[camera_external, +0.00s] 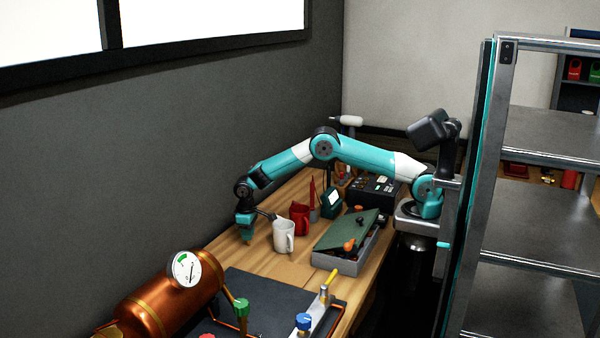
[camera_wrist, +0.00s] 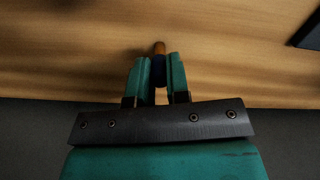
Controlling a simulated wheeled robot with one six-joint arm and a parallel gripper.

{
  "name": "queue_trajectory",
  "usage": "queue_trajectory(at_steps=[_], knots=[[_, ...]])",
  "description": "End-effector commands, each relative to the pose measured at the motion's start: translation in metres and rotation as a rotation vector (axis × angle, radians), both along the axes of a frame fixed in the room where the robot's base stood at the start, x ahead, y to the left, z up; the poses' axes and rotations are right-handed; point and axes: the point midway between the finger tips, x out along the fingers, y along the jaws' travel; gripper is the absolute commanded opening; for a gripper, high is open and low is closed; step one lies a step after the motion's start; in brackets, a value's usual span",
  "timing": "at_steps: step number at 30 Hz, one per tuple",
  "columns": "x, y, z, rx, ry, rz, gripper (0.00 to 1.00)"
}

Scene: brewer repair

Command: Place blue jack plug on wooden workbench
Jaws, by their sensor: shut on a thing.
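My gripper (camera_wrist: 158,75) is shut on the blue jack plug (camera_wrist: 158,66) in the wrist view. The plug's dark blue body sits between the two teal fingers, and its copper-coloured tip (camera_wrist: 159,48) sticks out beyond them. In the external view my gripper (camera_external: 246,236) points down at the wall-side edge of the wooden workbench (camera_external: 285,268), left of a white mug. The plug cannot be made out there. The workbench (camera_wrist: 90,60) fills the upper wrist view, close beyond the plug tip. I cannot tell whether the plug touches the wood.
A grey toolbox (camera_external: 340,262) with a green lid lies further right. A copper boiler (camera_external: 150,308) with a gauge and a dark mat (camera_external: 262,290) are in front. The wall (camera_external: 200,160) is close behind.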

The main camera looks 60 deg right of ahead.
Motion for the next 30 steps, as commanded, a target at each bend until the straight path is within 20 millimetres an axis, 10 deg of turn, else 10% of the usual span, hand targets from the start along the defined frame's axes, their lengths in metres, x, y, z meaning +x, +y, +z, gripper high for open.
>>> queue_trajectory(at_steps=[4, 16, 30], knots=[[0.0, 0.0, -0.001, 0.0, 0.0, 0.0, 0.42], [0.001, 0.0, 0.011, 0.001, -0.003, 0.0, 0.42], [0.0, 0.0, 0.105, 0.001, -0.003, 0.0, 0.42]])
